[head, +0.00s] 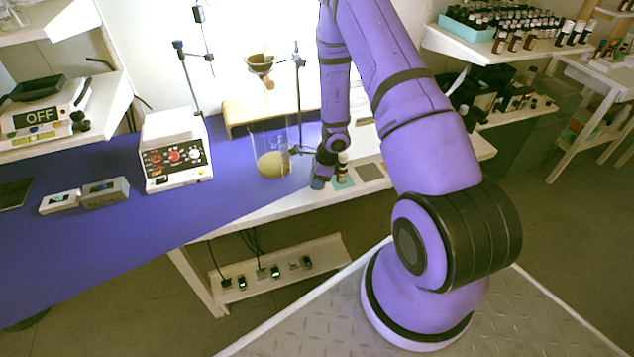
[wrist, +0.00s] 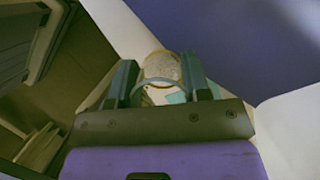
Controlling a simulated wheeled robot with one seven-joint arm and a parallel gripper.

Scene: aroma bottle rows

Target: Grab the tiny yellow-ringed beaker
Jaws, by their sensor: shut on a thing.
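In the wrist view, my gripper (wrist: 159,80) has a finger on each side of a small round glass beaker (wrist: 162,66). The beaker has a pale yellowish rim and clear, whitish glass, and the fingers are closed on its sides.
A large glass beaker (head: 273,160) with yellowish contents stands just left of my gripper, near a stand with a funnel (head: 260,63). A hotplate (head: 174,155) is farther left.

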